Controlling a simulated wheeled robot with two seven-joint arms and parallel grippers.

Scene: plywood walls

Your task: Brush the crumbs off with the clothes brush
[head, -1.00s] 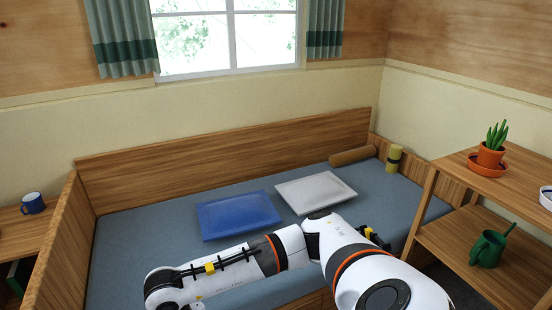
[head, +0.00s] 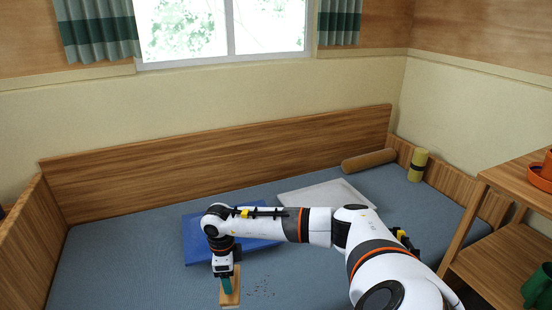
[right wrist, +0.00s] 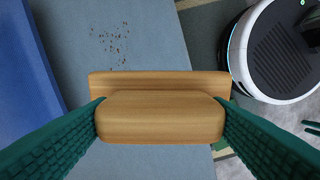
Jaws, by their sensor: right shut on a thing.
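The clothes brush (head: 230,299) is a wooden block held low over the front of the bed seat. My right gripper (head: 227,285) is shut on it. In the right wrist view the brush (right wrist: 160,118) sits between the two green fingers, and its bristles are hidden. The crumbs (head: 261,287) are small brown specks on the grey-blue mattress (head: 120,262), just right of the brush in the head view. They also show in the right wrist view (right wrist: 112,42), beyond the brush and apart from it. I cannot tell whether the brush touches the mattress.
A blue cushion (head: 196,240) lies behind the brush, partly hidden by my right arm. A white cushion (head: 310,195) lies right of it. A tan bolster (head: 368,160) and a yellow roll (head: 418,164) are at the far right corner. A wooden shelf (head: 515,190) stands at right.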

